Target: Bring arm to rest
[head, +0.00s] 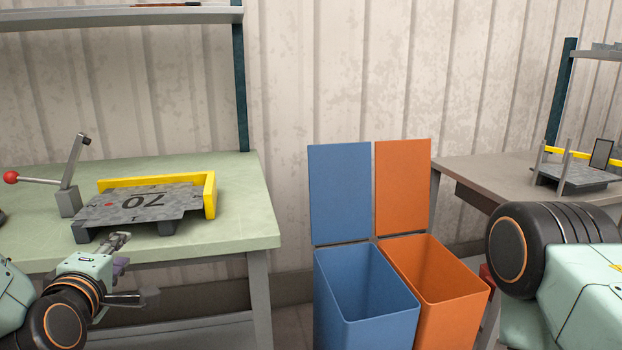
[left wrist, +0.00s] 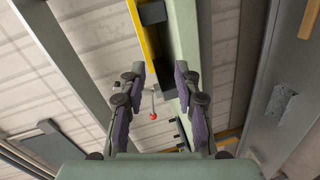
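My left gripper (head: 133,270) is low at the left in the head view, in front of the green workbench's front edge. Its two fingers are spread apart with nothing between them. The left wrist view also shows the open fingers (left wrist: 160,80), with a clear gap. The panel bender (head: 140,203) stands on the bench behind the gripper, with a grey plate marked 70, a yellow guard and a red-knobbed lever (head: 38,180). My right arm (head: 545,260) shows at the right edge of the head view; its gripper is out of view.
The green workbench (head: 255,228) has a shelf (head: 120,17) above. A blue bin (head: 365,290) and an orange bin (head: 445,290) stand open on the floor between it and a grey table (head: 465,170). That table carries a fixture (head: 575,175) with yellow parts.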

